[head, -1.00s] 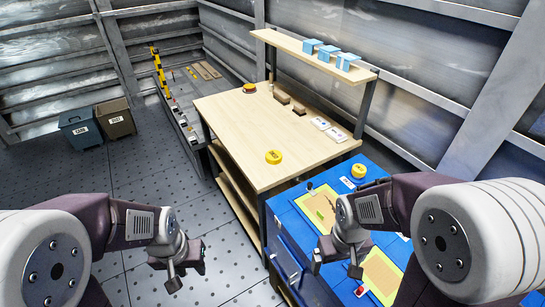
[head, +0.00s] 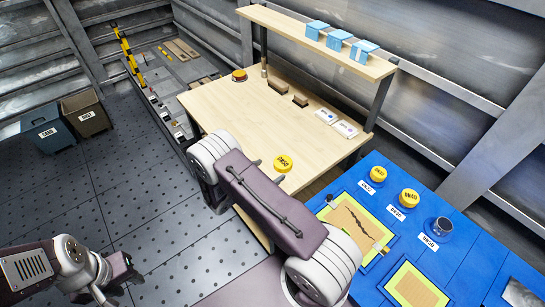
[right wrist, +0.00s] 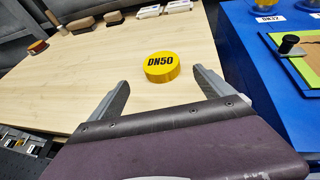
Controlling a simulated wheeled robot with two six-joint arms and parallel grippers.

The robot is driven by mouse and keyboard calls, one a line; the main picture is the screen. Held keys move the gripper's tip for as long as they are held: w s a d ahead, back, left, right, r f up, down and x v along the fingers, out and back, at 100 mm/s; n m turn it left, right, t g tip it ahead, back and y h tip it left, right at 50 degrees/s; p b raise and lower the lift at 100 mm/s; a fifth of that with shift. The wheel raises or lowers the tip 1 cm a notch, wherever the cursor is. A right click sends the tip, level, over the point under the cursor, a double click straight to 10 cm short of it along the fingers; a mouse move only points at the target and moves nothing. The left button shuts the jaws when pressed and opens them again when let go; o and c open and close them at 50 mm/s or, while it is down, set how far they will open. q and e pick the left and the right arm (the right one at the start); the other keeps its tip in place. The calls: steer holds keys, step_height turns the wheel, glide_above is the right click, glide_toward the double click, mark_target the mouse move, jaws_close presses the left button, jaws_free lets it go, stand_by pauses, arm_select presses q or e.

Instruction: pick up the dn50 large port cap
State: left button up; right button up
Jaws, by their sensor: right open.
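The DN50 port cap is a round yellow disc with black lettering, lying flat on the wooden table in the head view (head: 283,163). In the right wrist view the cap (right wrist: 161,68) lies ahead of my right gripper (right wrist: 160,80). That gripper is open and empty, its two fingers apart on either side of the cap's line, and the cap appears just beyond the tips.
The blue bench (head: 400,160) at right carries two yellow caps, a dark cup-like part (head: 442,225) and green-edged trays.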

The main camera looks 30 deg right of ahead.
mark_target(281, 163)
steer(key=shift+s+d+r, duration=0.15)
steer(key=shift+s+d, duration=0.05)
steer(key=shift+s, duration=0.1)
steer(key=shift+w+d+f+p, duration=0.15)
steer(key=shift+w+d+f, duration=0.35)
steer(key=shift+d, duration=0.15)
steer(key=shift+w+d+f+p, duration=0.15)
steer(key=shift+w+d+f, duration=0.25)
steer(key=shift+w+d, duration=0.15)
steer(key=shift+d, duration=0.2)
steer(key=shift+s+d+f+p, duration=0.15)
steer(key=shift+d+p, duration=0.3)
steer(key=shift+d, duration=0.7)
steer(key=x, duration=0.2)
steer(key=shift+d+f, duration=0.1)
steer(key=shift+d, duration=0.1)
steer(key=shift+w+d+f, duration=0.2)
steer(key=shift+w, duration=0.1)
steer(key=shift+s+r, duration=0.1)
steer(key=c, duration=0.5)
arm_select(q)
steer(key=shift+w+a+r, duration=0.1)
steer(key=shift+a+r, duration=0.05)
steer(key=shift+r, duration=0.6)
arm_select(e)
steer(key=c, duration=0.9)
